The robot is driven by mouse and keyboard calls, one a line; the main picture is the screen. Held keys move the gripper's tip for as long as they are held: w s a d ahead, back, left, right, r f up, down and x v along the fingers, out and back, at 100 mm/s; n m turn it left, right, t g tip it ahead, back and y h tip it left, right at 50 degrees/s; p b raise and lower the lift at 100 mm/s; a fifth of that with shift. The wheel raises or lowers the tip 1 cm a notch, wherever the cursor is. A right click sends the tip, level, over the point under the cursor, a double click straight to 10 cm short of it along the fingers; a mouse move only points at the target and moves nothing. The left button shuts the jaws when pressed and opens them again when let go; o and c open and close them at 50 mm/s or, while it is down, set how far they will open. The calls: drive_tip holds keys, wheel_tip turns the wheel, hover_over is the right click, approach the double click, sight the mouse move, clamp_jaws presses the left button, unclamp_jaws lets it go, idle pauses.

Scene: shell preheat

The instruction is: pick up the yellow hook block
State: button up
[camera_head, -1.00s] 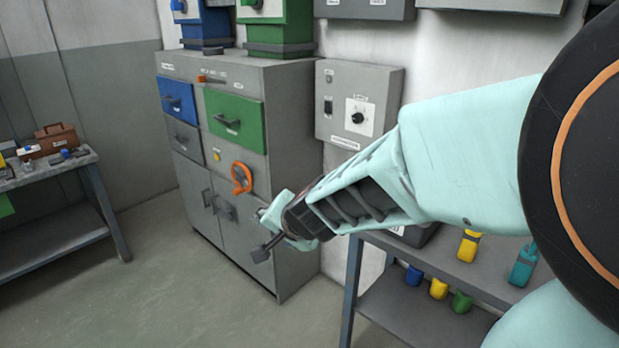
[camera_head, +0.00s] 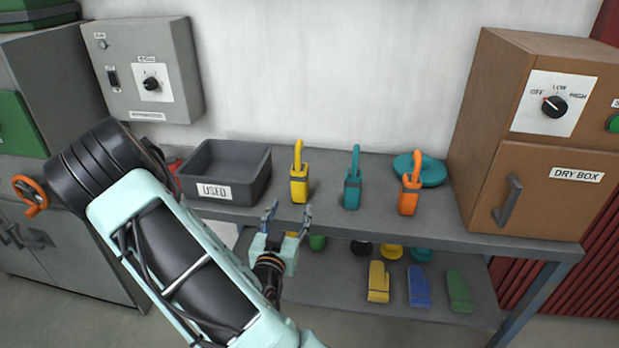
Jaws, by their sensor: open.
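The yellow hook block (camera_head: 300,188) stands upright on the grey bench top (camera_head: 330,222), right of the dark tray. It has a yellow body with a dark band and an orange-yellow hook on top. My gripper (camera_head: 272,215) is open and empty, in front of the bench and to the lower left of the yellow hook block in the picture. It is apart from the block, its fingers pointing up in the picture. A teal hook block (camera_head: 352,188) and an orange hook block (camera_head: 409,195) stand to the right.
A tray labelled USED (camera_head: 228,170) stands left of the yellow hook block. A teal round object (camera_head: 425,172) lies behind the orange block. A brown dry box (camera_head: 540,180) stands at the right end. Several coloured blocks lie on the lower shelf (camera_head: 335,285).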

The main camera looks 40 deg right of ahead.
sight(298, 191)
drive_tip(key=b, duration=0.1)
drive_tip(key=d+b, duration=0.1)
drive_tip(key=b, duration=0.1)
drive_tip(key=d+b, duration=0.1)
drive_tip(key=shift+w+f+n+t+b, duration=0.3)
drive_tip(key=shift+w+f+b, duration=0.05)
drive_tip(key=d+b, duration=0.1)
drive_tip(key=b, duration=0.2)
drive_tip(key=shift+w+b, duration=0.3)
drive_tip(key=shift+w+d+r, duration=0.25)
drive_tip(key=shift+w+d, duration=0.4)
drive_tip(key=shift+d, duration=0.15)
drive_tip(key=shift+x, duration=3.05)
drive_tip(key=shift+w+a+r, duration=0.1)
drive_tip(key=shift+w+a, duration=0.05)
drive_tip(key=shift+c, duration=0.3)
clamp_jaws()
